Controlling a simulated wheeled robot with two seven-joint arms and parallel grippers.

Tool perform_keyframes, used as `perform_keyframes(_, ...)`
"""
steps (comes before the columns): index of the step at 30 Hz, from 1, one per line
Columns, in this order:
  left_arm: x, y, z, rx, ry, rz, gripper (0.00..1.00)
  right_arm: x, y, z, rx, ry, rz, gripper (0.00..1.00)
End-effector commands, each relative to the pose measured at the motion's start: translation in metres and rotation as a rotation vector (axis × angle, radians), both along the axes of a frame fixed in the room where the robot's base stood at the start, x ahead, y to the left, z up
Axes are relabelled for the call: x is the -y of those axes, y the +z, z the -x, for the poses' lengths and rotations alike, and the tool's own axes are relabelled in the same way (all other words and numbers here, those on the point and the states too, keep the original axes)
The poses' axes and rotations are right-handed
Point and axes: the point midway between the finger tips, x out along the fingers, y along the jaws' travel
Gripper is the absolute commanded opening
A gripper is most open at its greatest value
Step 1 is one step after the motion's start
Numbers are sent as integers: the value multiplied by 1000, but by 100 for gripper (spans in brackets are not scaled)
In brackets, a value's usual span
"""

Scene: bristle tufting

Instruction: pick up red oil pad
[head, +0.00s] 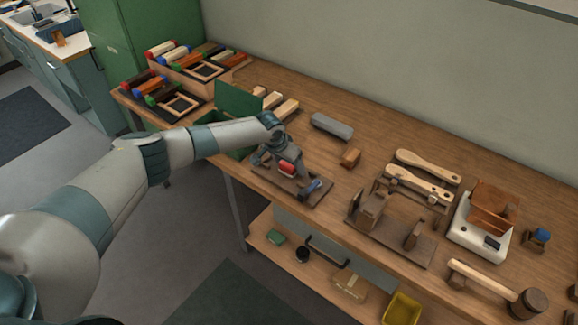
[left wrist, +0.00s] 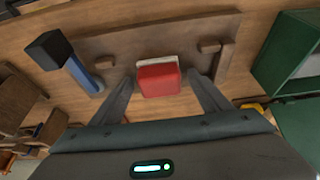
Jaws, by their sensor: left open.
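The red oil pad (head: 287,168) sits on a brown wooden holder board (head: 309,200) near the front edge of the workbench. In the left wrist view the pad (left wrist: 158,80) is a red block with a pale strip along its far side. My left gripper (left wrist: 160,92) is open, with one finger on each side of the pad and visible gaps to it. In the head view my left gripper (head: 284,166) is over the holder and partly covers the pad. My right gripper is not in view.
A green open box (head: 238,105) is to the left. A grey block (head: 332,126) and a small wooden block (head: 350,157) lie to the right. A wooden fixture (head: 395,228) is further right.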

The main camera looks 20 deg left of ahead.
Motion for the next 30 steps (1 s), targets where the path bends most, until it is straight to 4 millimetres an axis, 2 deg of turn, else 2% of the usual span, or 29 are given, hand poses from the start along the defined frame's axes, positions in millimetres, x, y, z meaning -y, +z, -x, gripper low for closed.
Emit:
perform_keyframes(13,0,-1,0,0,0,0,70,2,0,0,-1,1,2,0)
perform_keyframes(14,0,-1,0,0,0,0,68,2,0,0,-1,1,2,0)
perform_keyframes(19,0,0,0,0,0,0,27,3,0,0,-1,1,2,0)
perform_keyframes(30,0,1,0,1,1,1,25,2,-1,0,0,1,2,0)
